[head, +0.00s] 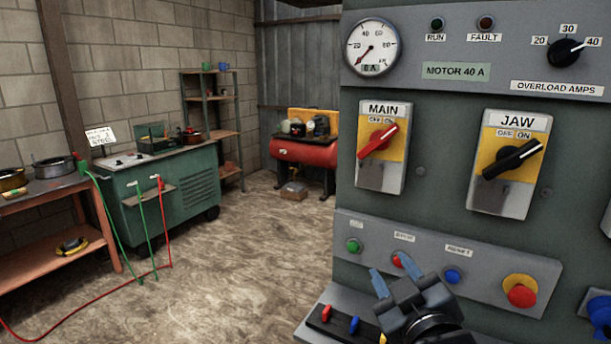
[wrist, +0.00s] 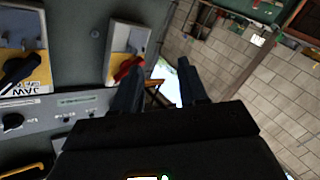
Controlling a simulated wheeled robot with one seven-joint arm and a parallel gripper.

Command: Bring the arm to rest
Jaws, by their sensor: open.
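My gripper (head: 394,274) is open and empty in front of the lower part of the grey control panel (head: 440,130). Its two blue fingers point up and away, and one tip overlaps the red stop button (head: 398,260) in the head view. I cannot tell whether it touches the panel. In the wrist view the fingers (wrist: 158,82) stand apart with nothing between them. The MAIN switch (head: 378,141) has a red handle, and the JAW switch (head: 511,159) has a black one; both handles tilt up to the right.
A ledge (head: 318,327) with small red and blue parts juts out below my gripper. A green button (head: 354,246), blue button (head: 452,276) and red mushroom button (head: 521,296) line the panel. A green welder cabinet (head: 175,195) stands left. The floor (head: 250,260) between is mostly clear.

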